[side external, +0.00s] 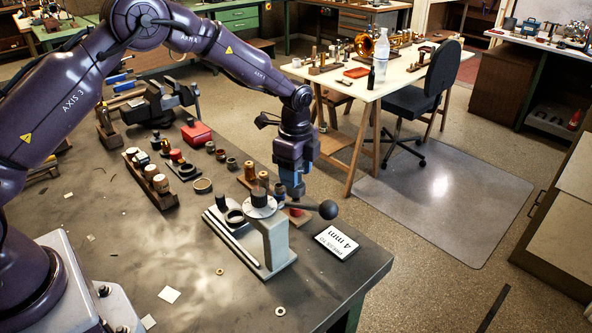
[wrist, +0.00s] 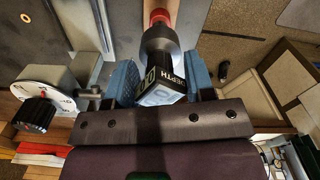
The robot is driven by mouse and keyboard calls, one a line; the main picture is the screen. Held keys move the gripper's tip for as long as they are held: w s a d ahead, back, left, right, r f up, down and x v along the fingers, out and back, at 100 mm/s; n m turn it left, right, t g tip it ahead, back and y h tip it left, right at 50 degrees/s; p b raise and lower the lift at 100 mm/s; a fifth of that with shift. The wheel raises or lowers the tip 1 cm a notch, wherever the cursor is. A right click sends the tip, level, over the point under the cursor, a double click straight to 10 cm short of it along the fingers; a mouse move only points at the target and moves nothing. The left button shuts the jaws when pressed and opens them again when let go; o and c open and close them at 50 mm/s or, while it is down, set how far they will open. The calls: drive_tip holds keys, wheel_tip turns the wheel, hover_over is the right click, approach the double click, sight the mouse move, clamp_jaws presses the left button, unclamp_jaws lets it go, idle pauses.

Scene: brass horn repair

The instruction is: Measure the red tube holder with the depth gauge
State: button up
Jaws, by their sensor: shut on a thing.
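My gripper (side external: 294,188) points down over the front right part of the bench. In the wrist view its blue fingers (wrist: 160,78) are shut on the depth gauge (wrist: 163,62), a dark body with a display and the word DEPTH. The gauge's far end lines up with the red tube holder (wrist: 159,17), which stands on a light wooden base. I cannot tell whether they touch.
A "4 mm" card (side external: 337,242) lies at the bench edge. Wooden blocks with parts and a red box (side external: 196,134) are behind. The front left bench is mostly clear.

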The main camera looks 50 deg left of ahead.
drive_tip(key=shift+f, duration=1.85)
drive_tip(key=o, duration=1.4)
drive_tip(key=shift+o, duration=0.2)
drive_tip(key=shift+r, duration=0.1)
drive_tip(key=shift+r, duration=3.45)
